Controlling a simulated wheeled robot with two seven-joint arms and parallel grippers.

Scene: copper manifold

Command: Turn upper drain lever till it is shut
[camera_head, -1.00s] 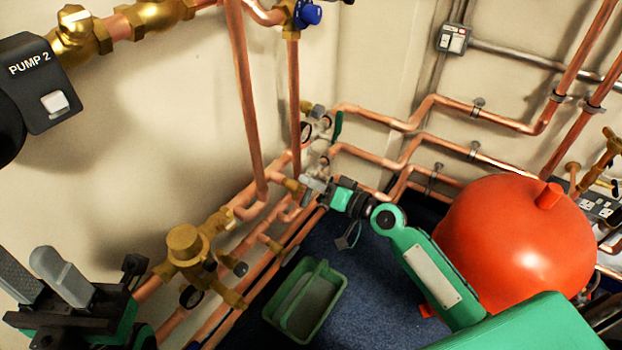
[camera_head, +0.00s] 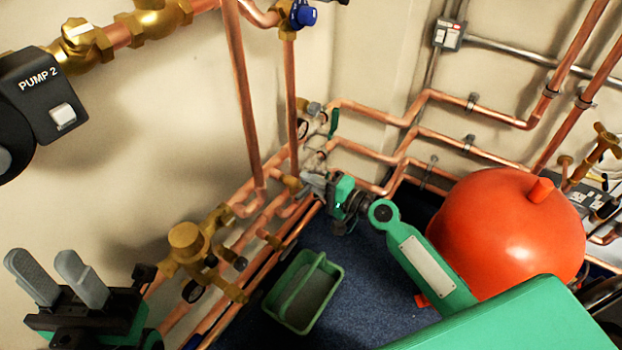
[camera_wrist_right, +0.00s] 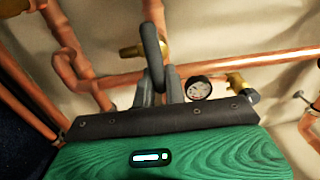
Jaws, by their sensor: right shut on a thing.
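My right gripper (camera_head: 314,184) is at the pipe cluster in the corner in the head view. In the right wrist view its fingers (camera_wrist_right: 160,86) are shut on a dark grey, curved lever (camera_wrist_right: 151,55) that stands up between them. The lever's far end lies near a brass fitting (camera_wrist_right: 129,51). In the head view the gripper hides the held part, and I cannot tell how far the lever is turned. A green lever (camera_head: 334,122) is just above, apart from the gripper. My left gripper (camera_head: 58,280) is open and empty at the lower left.
Copper pipes run along both walls. A pressure gauge (camera_wrist_right: 198,88) sits just right of the fingers in the wrist view. A red tank (camera_head: 505,235) stands beside my right arm. A green tray (camera_head: 303,291) lies on the blue floor. A brass valve (camera_head: 187,243) stands between my grippers.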

